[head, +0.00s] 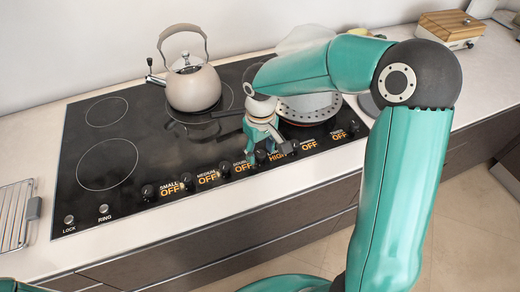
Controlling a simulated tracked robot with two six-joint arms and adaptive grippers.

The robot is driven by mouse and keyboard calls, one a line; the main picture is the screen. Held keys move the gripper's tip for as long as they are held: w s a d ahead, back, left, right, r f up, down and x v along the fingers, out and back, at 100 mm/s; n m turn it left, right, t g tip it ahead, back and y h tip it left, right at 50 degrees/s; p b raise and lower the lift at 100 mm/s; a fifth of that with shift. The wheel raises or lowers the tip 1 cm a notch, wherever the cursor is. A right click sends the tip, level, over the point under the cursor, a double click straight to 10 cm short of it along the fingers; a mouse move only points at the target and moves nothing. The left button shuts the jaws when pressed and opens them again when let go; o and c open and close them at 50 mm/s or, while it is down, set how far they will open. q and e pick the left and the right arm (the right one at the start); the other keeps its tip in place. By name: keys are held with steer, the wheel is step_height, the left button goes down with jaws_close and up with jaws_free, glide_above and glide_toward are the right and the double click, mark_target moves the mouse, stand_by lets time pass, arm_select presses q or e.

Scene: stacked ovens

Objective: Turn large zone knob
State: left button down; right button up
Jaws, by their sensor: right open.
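A row of dark knobs runs along the front edge of the black cooktop (110,135). Most labels there read OFF; one reads HIGH (278,156), and the word above it is mostly covered, so I cannot read it fully. A dark knob (260,157) sits just left of HIGH, partly hidden by my gripper. My right gripper (271,151) is open and points down over this knob and label, its fingers around that spot. I cannot tell whether it touches the knob. My left gripper is out of view.
A beige kettle (193,88) stands on a back burner. A round metal pan (308,104) sits behind my right arm. A wire rack (14,215) lies on the left counter, and a wooden box (450,26) stands far right. The left burners are clear.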

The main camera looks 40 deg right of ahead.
steer(key=shift+f, duration=0.1)
jaws_close()
stand_by(0.3)
